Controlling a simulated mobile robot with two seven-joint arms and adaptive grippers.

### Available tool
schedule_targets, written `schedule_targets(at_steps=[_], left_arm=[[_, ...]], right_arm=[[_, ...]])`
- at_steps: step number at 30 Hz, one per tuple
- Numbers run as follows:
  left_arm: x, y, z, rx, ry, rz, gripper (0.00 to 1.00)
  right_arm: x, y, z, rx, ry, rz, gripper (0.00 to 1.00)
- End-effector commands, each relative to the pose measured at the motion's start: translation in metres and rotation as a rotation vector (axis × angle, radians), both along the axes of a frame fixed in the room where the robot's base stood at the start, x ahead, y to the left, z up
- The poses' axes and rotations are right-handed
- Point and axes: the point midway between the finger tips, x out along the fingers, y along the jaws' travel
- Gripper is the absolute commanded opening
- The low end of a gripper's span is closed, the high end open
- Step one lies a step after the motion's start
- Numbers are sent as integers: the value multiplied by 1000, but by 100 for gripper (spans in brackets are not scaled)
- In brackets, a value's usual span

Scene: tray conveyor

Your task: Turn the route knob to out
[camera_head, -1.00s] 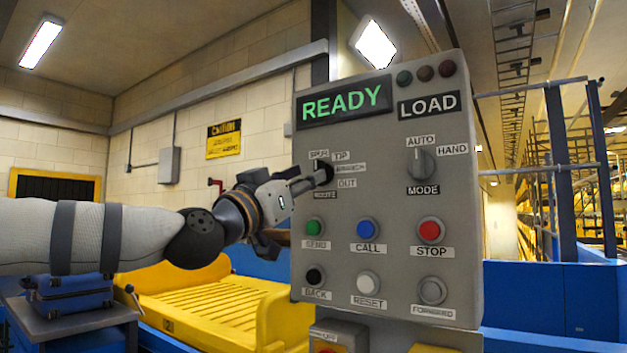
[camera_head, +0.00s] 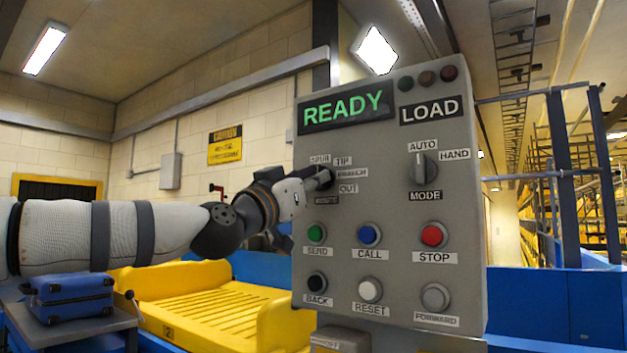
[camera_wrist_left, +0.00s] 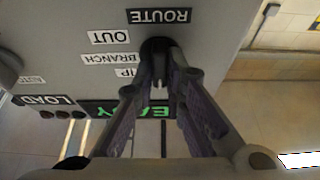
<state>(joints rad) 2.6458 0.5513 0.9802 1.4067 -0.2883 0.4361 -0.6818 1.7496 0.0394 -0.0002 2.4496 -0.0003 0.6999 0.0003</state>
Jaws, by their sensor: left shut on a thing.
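The grey control panel (camera_head: 391,270) stands at the centre right. The route knob is a dark round knob on its upper left, ringed by the labels SPUR, TIP, BRANCH and OUT (camera_head: 348,188). My left gripper (camera_head: 324,180) reaches it from the left and mostly hides it in the head view. In the left wrist view, upside down, the fingers of my left gripper (camera_wrist_left: 160,68) are shut on the route knob (camera_wrist_left: 157,46). The OUT label (camera_wrist_left: 109,37) shows beside it there. I cannot tell which label the knob points at. My right gripper is not in view.
The mode knob (camera_head: 424,168) stands upright near AUTO. Buttons sit below, including green SEND (camera_head: 316,233), blue CALL (camera_head: 369,234) and red STOP (camera_head: 433,235). A yellow slatted tray (camera_head: 215,305) and a blue case (camera_head: 68,298) lie at lower left.

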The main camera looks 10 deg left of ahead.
Motion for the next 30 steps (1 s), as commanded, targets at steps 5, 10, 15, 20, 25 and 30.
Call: schedule_targets(at_steps=[5, 10, 15, 20, 25, 30], left_arm=[[2, 1, -2, 61, -24, 1, 0], [3, 2, -4, 175, -68, 2, 0], [4, 3, -5, 319, -127, 3, 0], [4, 4, -4, 456, -184, 2, 0], [4, 4, -4, 606, -243, 0, 0], [3, 5, 0, 756, -307, 3, 0]], right_arm=[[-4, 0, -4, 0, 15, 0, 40], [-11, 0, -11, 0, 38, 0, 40], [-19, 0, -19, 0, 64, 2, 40], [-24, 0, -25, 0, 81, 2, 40], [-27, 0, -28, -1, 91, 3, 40], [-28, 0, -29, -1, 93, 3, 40]])
